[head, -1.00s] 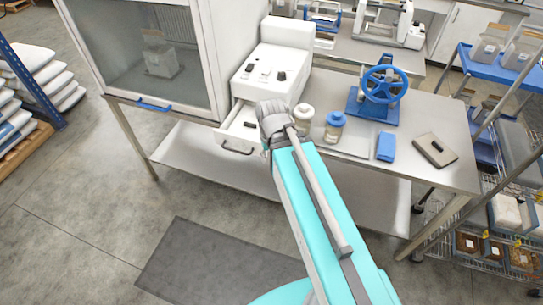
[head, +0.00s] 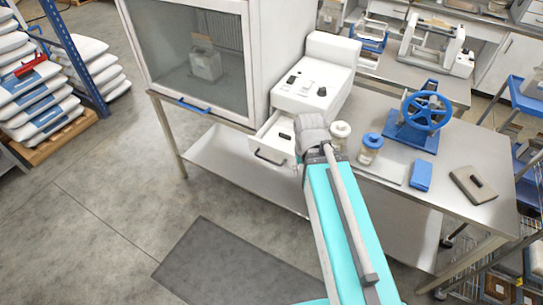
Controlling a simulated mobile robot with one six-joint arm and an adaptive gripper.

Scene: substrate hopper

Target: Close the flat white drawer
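The flat white drawer (head: 266,149) stands pulled out at the base of the white machine on the steel bench, left of my arm. It has a dark curved handle on its front, and a small dark item shows inside. My arm reaches up from the bottom of the picture, and its grey wrist is just right of the drawer, overlapping its right side in this view. My gripper's fingers are hidden behind the wrist and arm. I cannot tell whether they touch the drawer.
A glass-fronted cabinet (head: 196,62) stands left of the machine (head: 315,88). Right of my wrist are two jars (head: 369,148), a blue handwheel press (head: 418,120), a blue block (head: 421,176) and a grey-brown plate (head: 473,185). Floor in front is open, with a dark mat (head: 235,268).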

